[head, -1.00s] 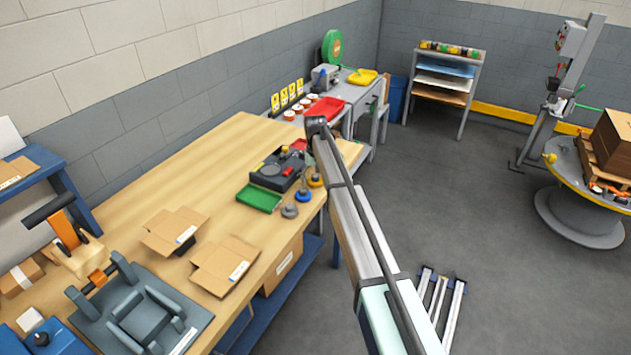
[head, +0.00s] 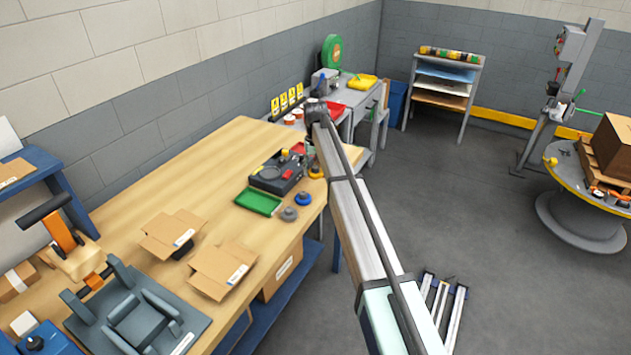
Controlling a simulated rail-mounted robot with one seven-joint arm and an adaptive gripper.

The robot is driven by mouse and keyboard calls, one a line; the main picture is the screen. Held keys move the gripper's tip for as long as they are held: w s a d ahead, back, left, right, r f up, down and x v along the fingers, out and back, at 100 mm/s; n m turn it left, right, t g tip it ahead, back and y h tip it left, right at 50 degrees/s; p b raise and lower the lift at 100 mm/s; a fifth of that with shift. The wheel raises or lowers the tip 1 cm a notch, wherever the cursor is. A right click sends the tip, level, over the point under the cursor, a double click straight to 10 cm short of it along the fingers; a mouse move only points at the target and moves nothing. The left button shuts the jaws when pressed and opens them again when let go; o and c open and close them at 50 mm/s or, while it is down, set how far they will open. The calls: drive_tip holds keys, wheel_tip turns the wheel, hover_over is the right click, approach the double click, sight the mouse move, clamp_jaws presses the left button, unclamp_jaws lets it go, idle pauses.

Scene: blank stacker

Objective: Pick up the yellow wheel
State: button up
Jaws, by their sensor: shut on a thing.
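The yellow wheel (head: 316,172) shows at the right edge of the wooden workbench, partly covered by my arm. It appears a little above the bench top. My gripper (head: 313,162) is mostly hidden behind my arm, directly over the yellow wheel, and is shut on it. The fingers themselves are too small and covered to make out. A blue wheel (head: 304,198) and a grey wheel (head: 288,214) stand on the bench nearer the camera, apart from my gripper.
A dark device (head: 277,173) and a green tray (head: 258,201) lie left of the wheels on the workbench (head: 215,180). Open cardboard boxes (head: 222,270) and a grey fixture (head: 140,316) are nearer. The floor right of the bench is mostly clear.

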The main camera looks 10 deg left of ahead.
sight(315, 167)
wheel_tip(315, 167, up, 15)
drive_tip(key=b, duration=0.3)
drive_tip(key=shift+f, duration=0.2)
idle(0.5)
